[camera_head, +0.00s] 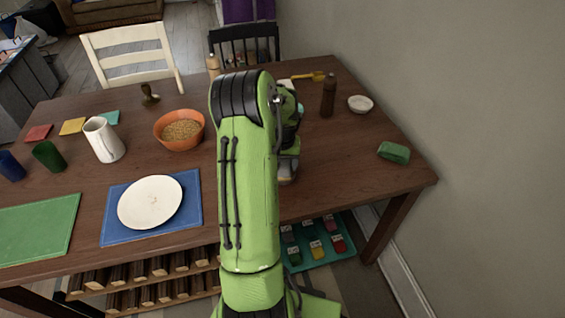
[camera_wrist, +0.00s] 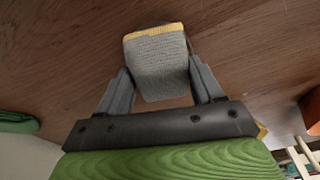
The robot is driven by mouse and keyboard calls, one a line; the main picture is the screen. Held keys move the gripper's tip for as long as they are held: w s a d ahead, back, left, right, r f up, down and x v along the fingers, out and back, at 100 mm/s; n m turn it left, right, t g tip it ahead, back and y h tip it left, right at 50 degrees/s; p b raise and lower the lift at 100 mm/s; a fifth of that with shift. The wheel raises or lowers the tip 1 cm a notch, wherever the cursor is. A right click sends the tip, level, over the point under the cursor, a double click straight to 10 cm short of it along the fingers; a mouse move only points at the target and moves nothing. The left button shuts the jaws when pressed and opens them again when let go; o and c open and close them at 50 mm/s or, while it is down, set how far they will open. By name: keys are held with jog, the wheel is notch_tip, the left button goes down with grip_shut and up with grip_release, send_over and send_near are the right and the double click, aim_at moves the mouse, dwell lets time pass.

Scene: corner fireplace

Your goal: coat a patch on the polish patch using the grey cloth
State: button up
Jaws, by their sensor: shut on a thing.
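In the wrist view, my gripper (camera_wrist: 160,84) has its two grey fingers on either side of the grey cloth (camera_wrist: 158,65). The cloth is a folded grey knit pad with a yellow edge, gripped between the fingers. It is over the brown wooden table, low or touching; I cannot tell which. In the head view, my arm hides most of the gripper, and only a small pale part of what may be the cloth (camera_head: 286,173) shows near the table's front edge. I cannot make out a distinct polish patch in either view.
A green folded item (camera_head: 394,152), a small white bowl (camera_head: 360,103) and a brown bottle (camera_head: 328,97) stand right of my arm. An orange bowl (camera_head: 168,142) and a white plate (camera_head: 150,202) on a blue mat (camera_head: 117,235) are left. The front right tabletop (camera_head: 345,170) is clear.

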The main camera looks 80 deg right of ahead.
notch_tip(320, 180, up, 7)
jog(key=p, duration=0.4)
jog(key=shift+f, duration=0.15)
jog(key=shift+f, duration=0.1)
